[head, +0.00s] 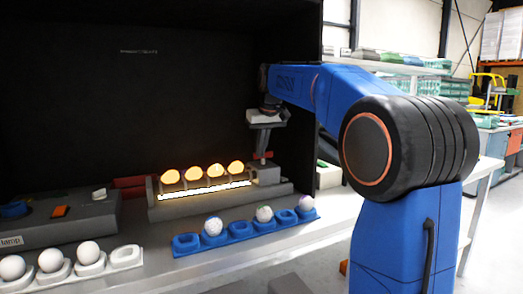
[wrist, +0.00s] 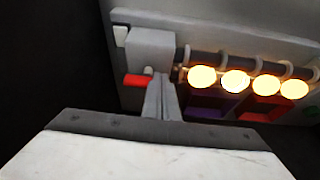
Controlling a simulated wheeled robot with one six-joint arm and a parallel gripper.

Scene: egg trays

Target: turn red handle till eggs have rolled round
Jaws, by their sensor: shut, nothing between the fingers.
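Several glowing eggs (head: 203,172) sit in a row on the lit candling rack (head: 170,213) in the head view. They also show lit from below in the wrist view (wrist: 236,82). The red handle (wrist: 137,80) sticks out beside the grey end block (wrist: 150,45) in the wrist view. My gripper (wrist: 158,80) is shut and empty, its fingertips just right of the red handle, at the end block. I cannot tell whether they touch the handle.
A blue tray (head: 238,230) with some white eggs and empty cups lies in front of the rack. White cups with several eggs (head: 88,252) stand at the front left. A grey lamp box (head: 75,218) is at the left. A dark hood encloses the back.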

